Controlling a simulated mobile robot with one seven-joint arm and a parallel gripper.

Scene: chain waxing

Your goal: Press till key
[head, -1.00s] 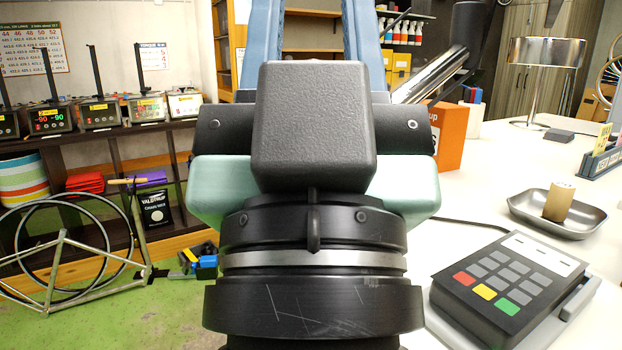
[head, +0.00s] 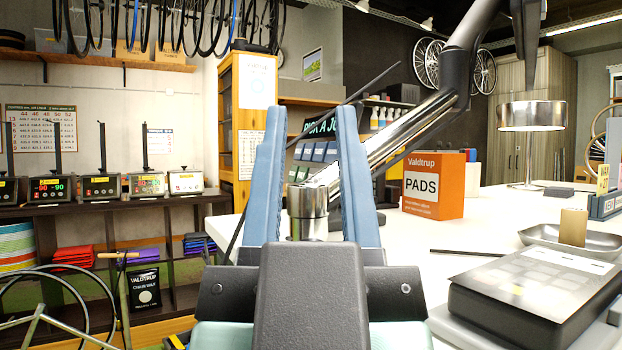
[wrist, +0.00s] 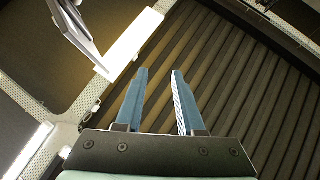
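The till's keypad unit (head: 530,290) is a dark box at the lower right of the head view, lying on the white counter. Its top is seen at a low angle with glare, so single keys are hard to make out. My gripper (head: 308,112) points upward in the middle of the head view, left of the keypad unit. Its two blue fingers are apart with nothing held between them. The wrist view also shows the open, empty fingers (wrist: 159,72), with a slatted brown surface beyond them. The keypad unit does not show in the wrist view.
Behind the keypad unit, a metal tray (head: 535,237) holds a tan cylinder (head: 573,227). An orange PADS box (head: 434,186) and a chrome lamp (head: 532,116) stand farther back on the counter. A dark shelf (head: 180,212) stands at left.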

